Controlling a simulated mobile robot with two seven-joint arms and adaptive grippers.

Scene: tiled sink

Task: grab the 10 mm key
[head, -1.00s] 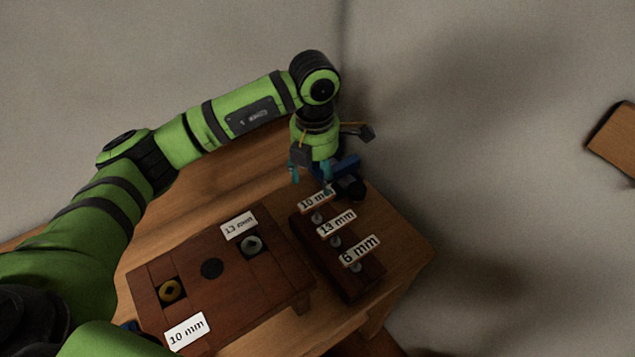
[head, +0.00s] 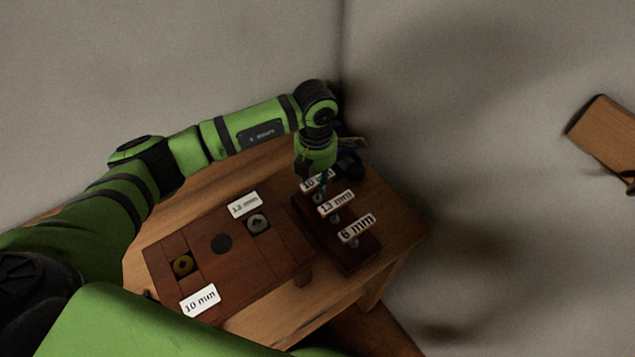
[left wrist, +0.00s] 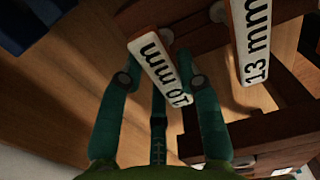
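The 10 mm key stands at the far end of the dark key rack (head: 361,256). Its white 10 mm label (head: 312,184) is partly hidden by my left gripper (head: 322,182) in the head view. In the left wrist view the 10 mm label (left wrist: 163,72) lies between the spread teal fingers of my left gripper (left wrist: 160,62). The fingers look open, on both sides of the label, and I cannot tell whether they touch the key. The key's shaft is mostly hidden. My right gripper is not in view.
The 13 mm key's label (head: 336,202) is close beside, also in the left wrist view (left wrist: 252,42), with the 6 mm label (head: 357,228) beyond. A dark wooden board (head: 205,262) with sockets and labels lies left of the rack on the wooden table (head: 400,225). Blue-black items (head: 350,160) sit behind the gripper.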

